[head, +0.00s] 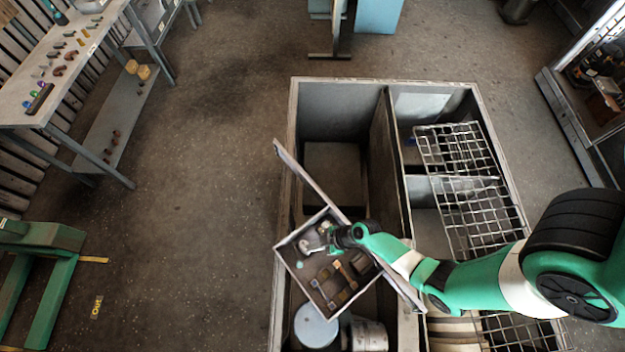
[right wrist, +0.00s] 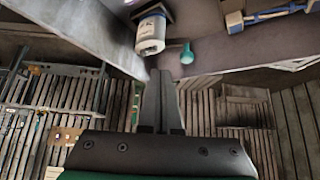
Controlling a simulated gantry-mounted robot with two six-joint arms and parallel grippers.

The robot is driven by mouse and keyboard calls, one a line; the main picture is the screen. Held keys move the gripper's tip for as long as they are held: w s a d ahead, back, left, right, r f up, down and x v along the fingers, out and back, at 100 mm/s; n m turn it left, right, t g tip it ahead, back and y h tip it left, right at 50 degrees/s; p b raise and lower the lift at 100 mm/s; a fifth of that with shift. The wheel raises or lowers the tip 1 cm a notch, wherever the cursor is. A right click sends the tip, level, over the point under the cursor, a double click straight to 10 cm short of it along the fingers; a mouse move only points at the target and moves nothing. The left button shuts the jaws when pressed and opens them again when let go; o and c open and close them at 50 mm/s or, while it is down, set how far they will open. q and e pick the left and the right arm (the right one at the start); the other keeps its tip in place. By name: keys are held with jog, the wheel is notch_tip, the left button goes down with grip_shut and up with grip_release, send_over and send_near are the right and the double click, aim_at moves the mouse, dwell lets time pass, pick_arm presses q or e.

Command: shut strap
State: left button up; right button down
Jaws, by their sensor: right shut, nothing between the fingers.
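A grey open box (head: 289,262), the likely blower housing, sits tilted across the larger grey bin, with a panel (head: 307,178) standing up beside it. Brown strap-like pieces (head: 345,275) lie inside the box; I cannot tell for sure which is the strap. My right gripper (head: 332,237) is over the box's upper part, shut and empty. In the right wrist view its fingertips (right wrist: 160,78) point at the box edge, just below a white cylinder (right wrist: 150,32) and a teal knob (right wrist: 187,54). Contact is unclear. My left gripper is out of view.
The big bin (head: 292,110) has a divider and wire racks (head: 465,190) on its right side. A round light-blue lid (head: 316,326) and a metal cylinder (head: 368,335) stand below the box. A workbench (head: 60,60) is at upper left.

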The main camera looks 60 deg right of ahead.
jog(key=s+a+r+b, duration=0.2)
jog(key=a+r+b, duration=0.1)
jog(key=shift+s+a+r, duration=0.1)
jog(key=shift+a, duration=0.2)
dwell(0.3)
jog(key=shift+b+x, duration=3.35)
jog(key=shift+x, duration=1.7)
